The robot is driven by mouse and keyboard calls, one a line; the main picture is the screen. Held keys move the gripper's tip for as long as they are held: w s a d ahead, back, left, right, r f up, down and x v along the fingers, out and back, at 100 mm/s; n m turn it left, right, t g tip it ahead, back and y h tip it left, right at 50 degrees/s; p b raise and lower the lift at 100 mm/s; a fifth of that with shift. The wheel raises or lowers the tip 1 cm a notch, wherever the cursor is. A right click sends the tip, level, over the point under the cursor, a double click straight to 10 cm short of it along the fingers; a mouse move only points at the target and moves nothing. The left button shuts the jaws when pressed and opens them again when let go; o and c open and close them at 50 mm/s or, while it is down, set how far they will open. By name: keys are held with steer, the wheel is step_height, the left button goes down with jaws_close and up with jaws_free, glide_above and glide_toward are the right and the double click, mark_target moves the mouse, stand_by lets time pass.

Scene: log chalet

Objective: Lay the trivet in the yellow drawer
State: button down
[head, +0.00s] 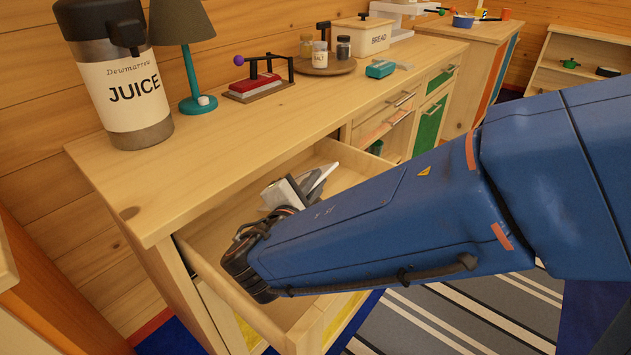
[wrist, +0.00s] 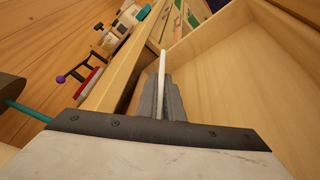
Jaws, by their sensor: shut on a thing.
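The trivet (head: 322,175) shows in the head view as a thin white piece, tilted, at the tip of my gripper (head: 303,188). In the wrist view the trivet (wrist: 162,68) is seen edge-on as a narrow white strip between the grey fingers of my gripper (wrist: 161,98). The gripper is shut on it. The yellow drawer (head: 349,163) is pulled open under the counter, with yellow on its front face. My gripper and the trivet are over or inside the drawer opening; the exact height is unclear. The drawer's bare wooden floor (wrist: 245,75) shows in the wrist view. My forearm hides much of the drawer.
The counter (head: 215,150) overhangs the drawer's back. On it stand a juice dispenser (head: 120,90), a teal lamp (head: 195,80), a red press-like device (head: 257,85), a round tray with jars (head: 325,67) and a bread box (head: 361,36). A striped rug lies on the floor (head: 440,320).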

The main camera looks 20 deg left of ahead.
steer(key=shift+f, duration=0.5)
stand_by(0.3)
steer(key=c, duration=1.9)
jaws_free()
steer(key=shift+d, duration=0.1)
steer(key=shift+r, duration=0.25)
steer(key=s+r, duration=0.2)
steer(key=s, duration=1)
steer(key=shift+a+r, duration=0.2)
steer(key=shift+r, duration=0.05)
